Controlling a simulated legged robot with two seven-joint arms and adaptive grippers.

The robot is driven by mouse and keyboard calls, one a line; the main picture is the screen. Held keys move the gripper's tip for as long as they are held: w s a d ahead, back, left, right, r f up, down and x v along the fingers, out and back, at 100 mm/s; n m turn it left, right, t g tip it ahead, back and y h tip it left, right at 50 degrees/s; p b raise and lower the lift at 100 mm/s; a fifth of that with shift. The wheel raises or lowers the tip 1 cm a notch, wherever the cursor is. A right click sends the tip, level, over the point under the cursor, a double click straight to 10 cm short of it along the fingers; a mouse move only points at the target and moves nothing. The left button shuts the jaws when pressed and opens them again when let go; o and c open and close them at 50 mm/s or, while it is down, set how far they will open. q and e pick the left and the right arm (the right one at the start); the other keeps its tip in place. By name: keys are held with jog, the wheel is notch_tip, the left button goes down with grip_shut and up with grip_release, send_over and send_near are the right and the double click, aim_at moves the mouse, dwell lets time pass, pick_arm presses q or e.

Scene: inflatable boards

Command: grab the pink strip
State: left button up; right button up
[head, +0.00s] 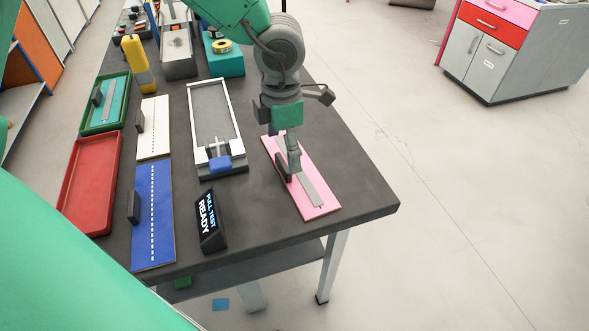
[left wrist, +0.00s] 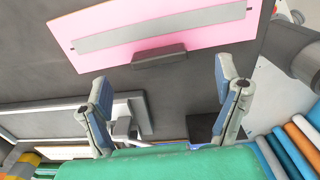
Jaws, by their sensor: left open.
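A pink board (head: 318,186) lies near the table's right edge, with a grey strip (head: 312,189) along its middle. A dark upright block (head: 283,167) stands at its left long edge. The left wrist view also shows the pink board (left wrist: 110,20), the grey strip (left wrist: 165,27) and the dark block (left wrist: 158,57). My left gripper (head: 293,160) is above the pink board in the head view. In the left wrist view its two fingers (left wrist: 162,78) are spread and empty, with the dark block beyond the gap. My right gripper is not in view.
Left of the pink board are a white-framed fixture (head: 236,135) and a "PULL TEST READY" display (head: 211,220). Blue (head: 153,215) and cream (head: 154,128) boards, plus red (head: 92,185) and green (head: 117,103) trays, lie farther left. Bare table surrounds the pink board's right side.

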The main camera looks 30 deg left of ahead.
aim_at(283, 162)
pick_arm(q)
notch_tip(283, 162, down, 5)
jog(key=shift+w+a+f+b, duration=0.1)
jog(key=shift+f+b, duration=0.05)
jog(key=shift+b, duration=0.5)
jog(key=c, duration=1.3)
